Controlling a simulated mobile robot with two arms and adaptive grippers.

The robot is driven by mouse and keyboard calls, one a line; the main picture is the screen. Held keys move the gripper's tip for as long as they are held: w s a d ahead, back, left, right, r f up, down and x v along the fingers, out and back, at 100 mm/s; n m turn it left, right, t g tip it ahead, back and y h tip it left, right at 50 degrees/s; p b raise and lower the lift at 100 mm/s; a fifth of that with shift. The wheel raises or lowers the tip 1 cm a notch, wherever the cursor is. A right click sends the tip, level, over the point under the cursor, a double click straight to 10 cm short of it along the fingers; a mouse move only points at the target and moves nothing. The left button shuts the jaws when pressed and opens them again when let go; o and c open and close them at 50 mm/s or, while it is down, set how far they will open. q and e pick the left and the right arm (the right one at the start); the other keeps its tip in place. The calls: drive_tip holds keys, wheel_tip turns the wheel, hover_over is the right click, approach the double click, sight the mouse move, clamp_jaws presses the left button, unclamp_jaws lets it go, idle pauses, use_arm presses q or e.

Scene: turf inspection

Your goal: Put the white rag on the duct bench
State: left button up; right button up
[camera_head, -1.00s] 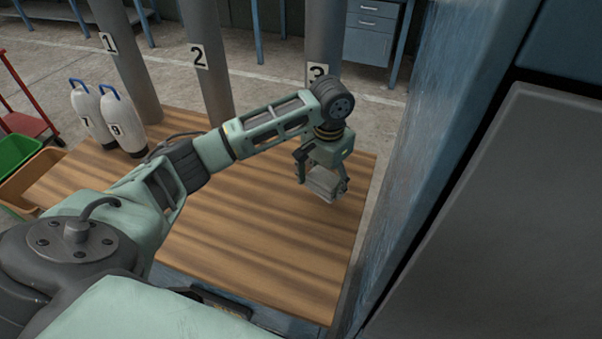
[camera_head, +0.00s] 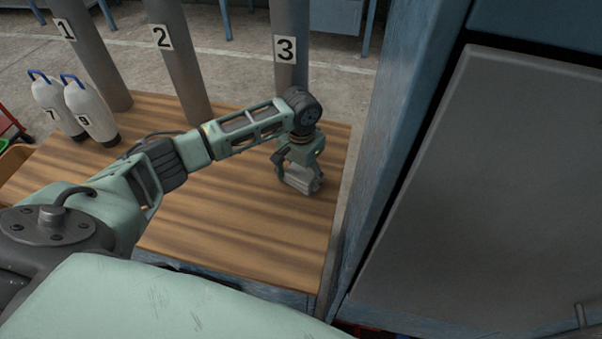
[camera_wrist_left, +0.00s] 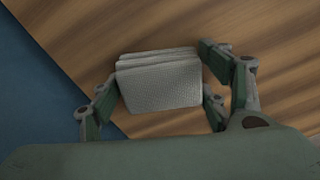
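The white rag (camera_head: 301,180), a folded greyish-white pad, is at the right part of the wooden duct bench (camera_head: 225,225), below duct 3. My left gripper (camera_head: 299,170) is over it, pointing down. In the left wrist view the rag (camera_wrist_left: 160,82) lies between the spread fingers of the left gripper (camera_wrist_left: 158,85), with its folded layers at the top edge. The fingers look open, with narrow gaps beside the rag. The rag appears to rest on the bench top (camera_wrist_left: 275,30), though its underside is hidden. My right gripper is not in view.
Grey ducts numbered 1 (camera_head: 90,60), 2 (camera_head: 178,70) and 3 (camera_head: 290,25) stand along the far edge. Two white bottles with blue handles (camera_head: 60,108) (camera_head: 93,115) stand at the back left. A blue frame with a grey panel (camera_head: 480,190) is right of the bench. The bench middle is clear.

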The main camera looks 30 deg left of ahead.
sight(301, 172)
use_arm(q)
drive_tip(key=o, duration=0.5)
drive_tip(key=shift+c, duration=0.2)
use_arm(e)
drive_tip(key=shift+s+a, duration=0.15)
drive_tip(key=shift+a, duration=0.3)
use_arm(q)
drive_tip(key=shift+r, duration=0.1)
drive_tip(key=shift+r, duration=0.35)
wheel_tip(301, 172, up, 11)
drive_tip(key=shift+r+b, duration=0.2)
drive_tip(key=shift+b, duration=0.25)
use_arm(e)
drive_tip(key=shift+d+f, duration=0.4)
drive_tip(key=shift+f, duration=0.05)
